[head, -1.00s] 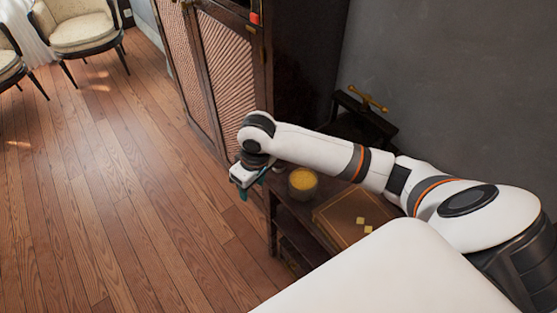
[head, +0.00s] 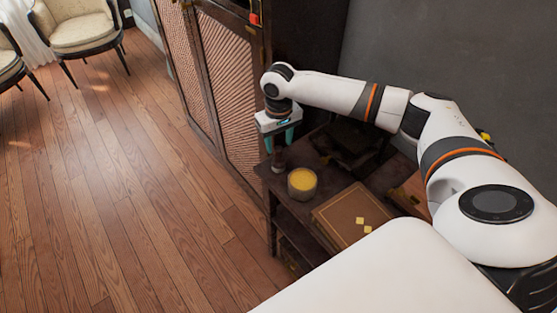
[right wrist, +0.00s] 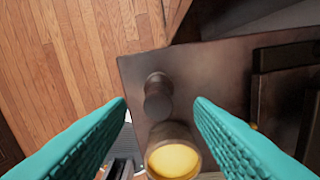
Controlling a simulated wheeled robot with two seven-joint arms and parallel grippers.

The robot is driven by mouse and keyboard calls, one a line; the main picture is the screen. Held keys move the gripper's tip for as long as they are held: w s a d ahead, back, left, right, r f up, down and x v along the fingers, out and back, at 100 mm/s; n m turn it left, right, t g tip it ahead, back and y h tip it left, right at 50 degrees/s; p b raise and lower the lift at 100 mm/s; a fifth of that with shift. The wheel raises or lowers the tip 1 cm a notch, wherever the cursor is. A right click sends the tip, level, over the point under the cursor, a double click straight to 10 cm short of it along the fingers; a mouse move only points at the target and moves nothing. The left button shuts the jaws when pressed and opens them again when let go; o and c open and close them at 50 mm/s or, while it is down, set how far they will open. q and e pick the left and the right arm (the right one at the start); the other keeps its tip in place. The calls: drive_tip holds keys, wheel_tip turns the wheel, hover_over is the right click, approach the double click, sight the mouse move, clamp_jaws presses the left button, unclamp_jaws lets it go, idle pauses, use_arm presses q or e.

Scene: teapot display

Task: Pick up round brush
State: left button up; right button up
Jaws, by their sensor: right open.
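A small dark upright cylinder (head: 278,161), which I take to be the round brush, stands near the corner of the dark side table (head: 328,186). In the right wrist view the brush (right wrist: 158,97) shows from above, between the fingers in the picture. My right gripper (head: 279,142) is open and points down above it, with teal fingers apart. Its fingers (right wrist: 160,104) hold nothing. I cannot tell the exact height of the fingertips over the brush. My left gripper is out of view.
A round jar with a yellow top (head: 302,182) stands close beside the brush. A brown book or box (head: 342,215) with small yellow squares lies on the table. A tall cabinet (head: 230,90) stands behind. The wooden floor (head: 120,200) at left is clear.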

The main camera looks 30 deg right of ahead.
sight(279, 149)
wheel_tip(279, 149, down, 5)
drive_tip(key=shift+a+f, duration=0.1)
drive_tip(key=shift+f, duration=0.1)
drive_tip(key=shift+s, duration=0.1)
clamp_jaws()
